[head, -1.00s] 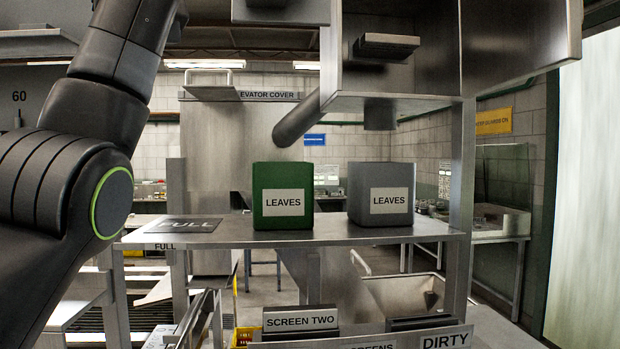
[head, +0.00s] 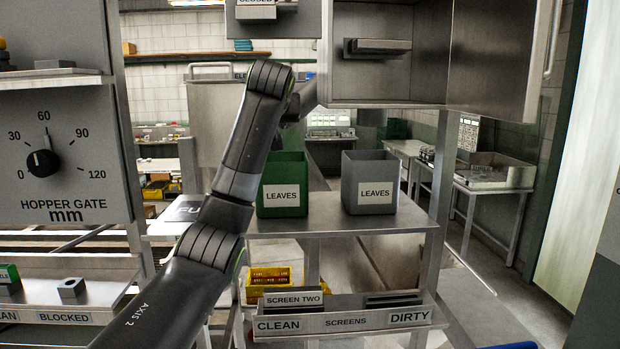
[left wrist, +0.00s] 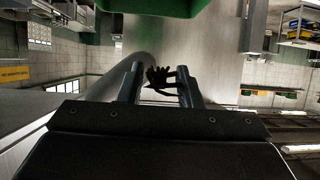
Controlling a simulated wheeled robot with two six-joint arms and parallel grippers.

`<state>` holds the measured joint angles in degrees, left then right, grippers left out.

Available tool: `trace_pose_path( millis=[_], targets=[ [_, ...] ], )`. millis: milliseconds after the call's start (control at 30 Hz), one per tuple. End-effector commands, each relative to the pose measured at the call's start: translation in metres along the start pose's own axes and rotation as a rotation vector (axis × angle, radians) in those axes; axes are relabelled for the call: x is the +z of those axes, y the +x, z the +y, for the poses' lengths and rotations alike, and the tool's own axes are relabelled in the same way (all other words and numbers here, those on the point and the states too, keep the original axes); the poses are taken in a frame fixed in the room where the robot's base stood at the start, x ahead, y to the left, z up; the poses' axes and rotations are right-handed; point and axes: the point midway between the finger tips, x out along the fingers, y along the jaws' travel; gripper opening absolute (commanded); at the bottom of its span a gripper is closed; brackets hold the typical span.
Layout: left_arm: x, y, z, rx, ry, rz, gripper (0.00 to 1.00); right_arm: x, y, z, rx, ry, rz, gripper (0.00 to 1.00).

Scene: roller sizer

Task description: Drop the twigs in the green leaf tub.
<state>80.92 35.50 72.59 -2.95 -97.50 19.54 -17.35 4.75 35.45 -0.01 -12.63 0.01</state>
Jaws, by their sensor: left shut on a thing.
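The green tub (head: 297,172) labelled LEAVES stands upright on the metal shelf, its open top facing up. In the head view my left arm rises in front of its left side, and the gripper is hidden or cannot be made out. In the left wrist view my left gripper (left wrist: 161,84) is shut on a small dark bundle of twigs (left wrist: 160,76), held at the fingertips. Part of the green tub (left wrist: 150,6) shows at that view's top edge, apart from the twigs. My right gripper is in neither view.
A grey tub (head: 350,185), also labelled LEAVES, stands right of the green one on the shelf (head: 340,224). An open metal cabinet (head: 375,80) hangs above. A rack marked SCREENS (head: 340,322) and a yellow bin (head: 268,280) are below. A hopper gate dial (head: 43,163) is at left.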

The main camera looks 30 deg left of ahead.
Motion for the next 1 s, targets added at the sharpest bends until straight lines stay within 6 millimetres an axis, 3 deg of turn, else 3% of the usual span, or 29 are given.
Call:
trace_pose_path(
  millis=[500,967,1000],
  targets=[
    [0.046,0.023,-0.001,0.001,0.001,0.000,0.11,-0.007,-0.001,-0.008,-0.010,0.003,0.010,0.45],
    [0.055,0.027,-0.001,0.002,0.001,0.000,0.11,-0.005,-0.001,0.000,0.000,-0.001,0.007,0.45],
    [0.055,0.027,-0.001,0.002,0.001,0.000,0.37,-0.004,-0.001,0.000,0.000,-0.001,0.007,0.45]
  ],
)
